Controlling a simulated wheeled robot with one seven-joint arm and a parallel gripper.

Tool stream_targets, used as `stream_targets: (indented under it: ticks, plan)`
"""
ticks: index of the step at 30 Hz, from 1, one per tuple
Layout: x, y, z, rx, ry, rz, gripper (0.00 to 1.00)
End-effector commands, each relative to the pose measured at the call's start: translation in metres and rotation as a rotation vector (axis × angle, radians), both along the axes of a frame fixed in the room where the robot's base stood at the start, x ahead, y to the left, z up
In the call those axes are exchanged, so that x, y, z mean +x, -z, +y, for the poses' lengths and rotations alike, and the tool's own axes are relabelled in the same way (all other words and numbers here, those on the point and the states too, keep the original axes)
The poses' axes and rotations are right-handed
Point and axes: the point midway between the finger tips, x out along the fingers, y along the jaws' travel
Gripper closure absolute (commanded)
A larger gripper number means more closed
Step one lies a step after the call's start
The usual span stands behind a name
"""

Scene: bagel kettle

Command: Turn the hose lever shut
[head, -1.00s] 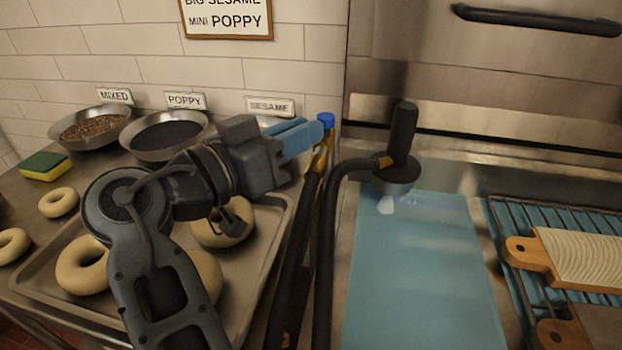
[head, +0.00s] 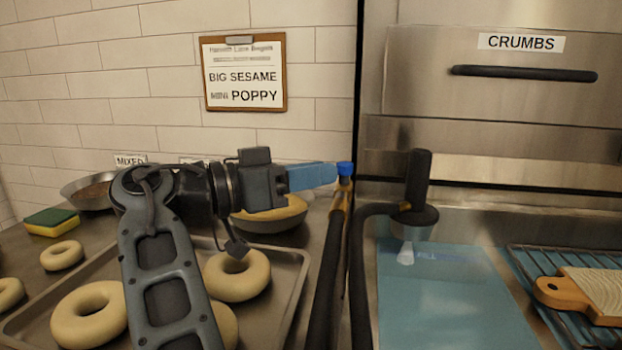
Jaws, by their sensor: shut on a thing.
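The hose lever (head: 345,168) shows as a small dark blue piece on top of a brass fitting (head: 341,193) with a dark hose below it. My gripper (head: 333,173) reaches in from the left with light blue fingers, shut on the lever. The fingers hide most of the lever, so I cannot tell its angle. A black-handled spout (head: 418,180) hangs over the kettle (head: 455,226).
A tray (head: 291,290) with several bagels (head: 237,275) lies below my arm. Topping bowls (head: 88,192) and a sponge (head: 52,221) stand behind at left. A wire rack (head: 540,262) with a wooden board (head: 590,290) is at right. A clipboard (head: 244,104) hangs on the wall.

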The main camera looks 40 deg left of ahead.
Motion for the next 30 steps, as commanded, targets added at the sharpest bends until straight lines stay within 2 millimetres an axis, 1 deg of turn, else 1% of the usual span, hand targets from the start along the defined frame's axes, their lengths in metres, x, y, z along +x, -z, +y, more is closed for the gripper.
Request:
stream_targets:
  ticks: [6,7,14,23,26,30]
  plan:
    - [0.0,0.001,0.0,-0.001,0.001,0.001,1.0]
    - [0.0,0.001,0.0,-0.001,0.0,0.001,0.79]
    - [0.0,0.001,0.0,-0.001,0.0,0.001,0.57]
    - [-0.003,0.0,0.001,0.0,-0.002,0.0,0.57]
    - [-0.013,0.0,0.006,0.0,-0.004,0.001,0.57]
    - [-0.034,0.0,0.014,0.0,-0.004,0.001,0.57]
